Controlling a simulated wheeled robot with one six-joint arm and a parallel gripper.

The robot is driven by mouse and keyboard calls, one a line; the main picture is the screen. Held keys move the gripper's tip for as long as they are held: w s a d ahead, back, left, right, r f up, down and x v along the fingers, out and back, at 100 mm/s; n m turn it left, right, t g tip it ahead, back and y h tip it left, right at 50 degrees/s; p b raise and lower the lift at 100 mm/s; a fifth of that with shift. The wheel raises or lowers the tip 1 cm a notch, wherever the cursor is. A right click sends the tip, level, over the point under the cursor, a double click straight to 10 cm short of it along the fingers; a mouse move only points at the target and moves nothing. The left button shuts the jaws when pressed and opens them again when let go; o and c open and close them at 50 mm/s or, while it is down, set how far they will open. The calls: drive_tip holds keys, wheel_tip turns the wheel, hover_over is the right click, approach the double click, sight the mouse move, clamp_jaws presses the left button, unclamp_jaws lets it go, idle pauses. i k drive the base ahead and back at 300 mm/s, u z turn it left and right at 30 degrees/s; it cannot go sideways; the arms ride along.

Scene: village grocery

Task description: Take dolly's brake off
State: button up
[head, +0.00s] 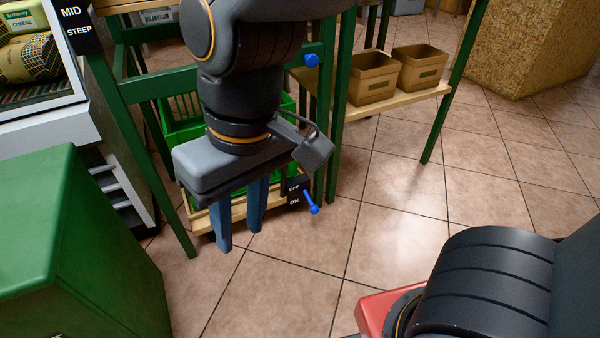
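The dolly (201,222) is a low wooden platform under the green rack, with a green crate (183,128) on it. My arm and gripper hide much of both. The brake plate (296,194) at its right end is black, with OFF above ON. The blue brake lever (311,202) slants down and right, its knob level with or just below ON. My gripper (239,238) points down in front of the dolly, left of the lever. Its two blue fingers stand apart with nothing visible between them. It appears apart from the lever.
Green rack legs (334,140) stand right behind the brake. Another blue knob (311,60) sits higher up on the rack. Two cardboard boxes (372,78) rest on a low shelf. A green cabinet (70,240) is at left. The tiled floor (400,215) to the right is clear.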

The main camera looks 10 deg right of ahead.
sight(314, 209)
drive_tip(key=k, duration=0.2)
drive_tip(key=z, duration=1.45)
drive_tip(key=i, duration=0.8)
drive_tip(key=u, duration=1.95)
